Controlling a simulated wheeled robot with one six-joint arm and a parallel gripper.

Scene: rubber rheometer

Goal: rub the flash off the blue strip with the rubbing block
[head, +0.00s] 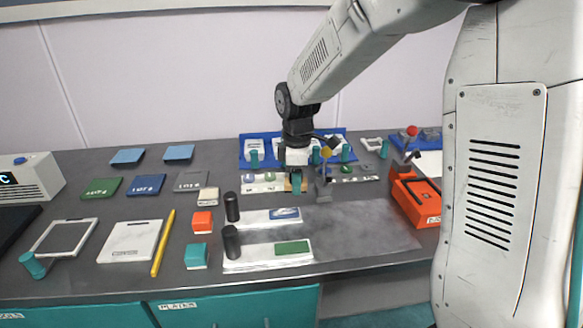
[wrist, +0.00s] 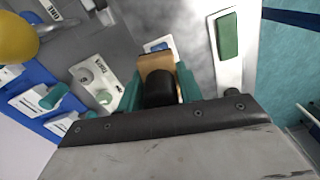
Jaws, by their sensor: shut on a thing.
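The blue strip (head: 285,213) lies on the right part of a white board (head: 255,217) in the middle of the bench. My gripper (head: 297,182), with teal fingers, is shut on the rubbing block, a tan block with a black knob. In the wrist view the block (wrist: 157,62) sits between the fingertips (wrist: 160,88). A corner of the blue strip (wrist: 157,46) shows just beyond the block there; the rest is hidden. In the head view the gripper is behind and above the strip, and the block seems apart from it. Any flash is too small to make out.
A second white board (head: 250,262) with a green strip (head: 292,248) lies nearer the front edge. Black cylinders (head: 232,207) stand at the boards' left ends. An orange box (head: 416,198) is at right, and a blue tray (head: 262,137) behind. Grey bench right of the boards is clear.

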